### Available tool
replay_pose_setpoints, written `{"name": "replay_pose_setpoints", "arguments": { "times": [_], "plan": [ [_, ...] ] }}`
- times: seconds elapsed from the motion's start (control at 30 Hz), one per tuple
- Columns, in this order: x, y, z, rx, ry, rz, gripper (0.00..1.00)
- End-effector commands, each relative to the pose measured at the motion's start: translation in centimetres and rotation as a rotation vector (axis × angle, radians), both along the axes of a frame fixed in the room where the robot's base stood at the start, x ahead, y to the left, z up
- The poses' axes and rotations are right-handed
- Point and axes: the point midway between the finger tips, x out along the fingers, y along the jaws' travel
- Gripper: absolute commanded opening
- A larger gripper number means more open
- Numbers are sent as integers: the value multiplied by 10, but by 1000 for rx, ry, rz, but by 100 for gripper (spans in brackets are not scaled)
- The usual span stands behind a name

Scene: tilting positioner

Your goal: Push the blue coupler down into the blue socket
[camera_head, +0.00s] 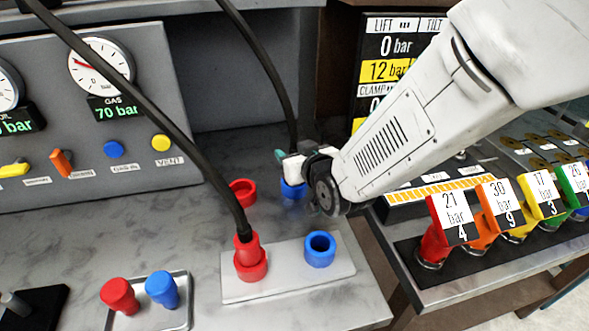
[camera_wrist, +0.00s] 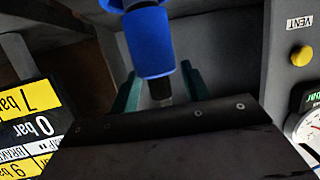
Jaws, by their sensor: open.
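The blue coupler (camera_wrist: 150,42) shows in the wrist view, between or close to the two teal fingers of my gripper (camera_wrist: 163,88). The fingers stand apart. Contact with the coupler cannot be told. In the head view my gripper (camera_head: 287,158) is at the back of the bench, where a black hose (camera_head: 281,92) comes down. A blue part (camera_head: 293,190) shows just below it, partly hidden by the gripper; whether it is coupler or holder is unclear. The blue socket (camera_head: 320,249) is empty, on the right of the grey plate (camera_head: 288,277), nearer the camera.
A red coupler (camera_head: 246,245) with a hose sits at a red socket left of the blue one. An empty red ring (camera_head: 243,192) stands behind it. A tray (camera_head: 184,318) holds red and blue plugs. A gauge panel (camera_head: 80,110) is left; weighted tags (camera_head: 452,217) are right.

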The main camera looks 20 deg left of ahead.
Motion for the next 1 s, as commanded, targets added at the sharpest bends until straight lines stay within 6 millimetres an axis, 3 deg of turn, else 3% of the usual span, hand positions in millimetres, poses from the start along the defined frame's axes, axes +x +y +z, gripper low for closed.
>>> {"name": "replay_pose_setpoints", "arguments": {
  "times": [0.13, 0.17, 0.3, 0.33, 0.77, 1.0],
  "plan": [
    [0, 0, 0, 0, 0, 0, 47],
    [0, 0, 0, 0, 0, 0, 41],
    [0, 0, 0, -1, 1, 0, 2],
    [0, 0, 0, -1, 1, 0, 0],
    [-1, -1, 4, -3, 3, 0, 0],
    [0, 0, 40, 4, -3, 0, 0]
  ]
}}
